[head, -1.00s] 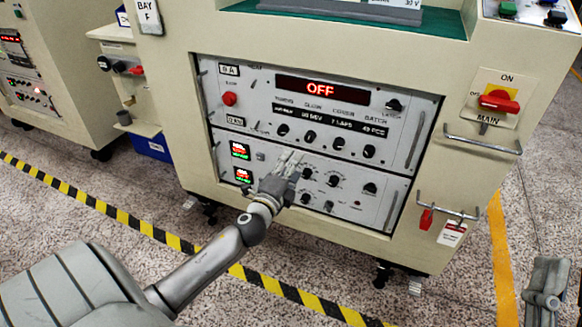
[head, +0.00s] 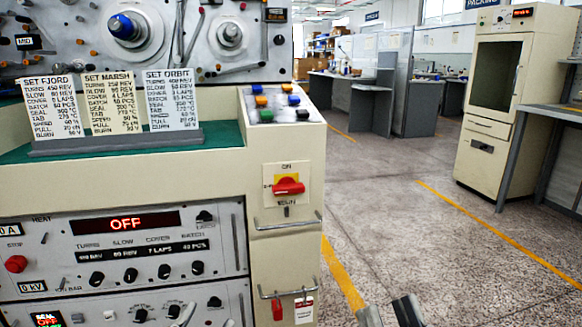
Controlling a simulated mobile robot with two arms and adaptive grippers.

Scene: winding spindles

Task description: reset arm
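My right gripper (head: 390,311) enters at the bottom edge of the head view, right of the cream machine (head: 225,165). Its two dark grey fingers stand apart with only floor showing between them. It looks open and empty. Of my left gripper, at most a grey sliver (head: 185,315) shows at the bottom edge, in front of the lower control panel. It is too little to tell whether its fingers are open. Most of both arms is outside the view.
The panel display (head: 125,223) reads OFF. A red main switch (head: 288,187) and bar handles stick out from the machine's front. Three setting cards (head: 111,102) stand on the green top. Open floor lies to the right, before a tall cabinet (head: 495,110) and a bench.

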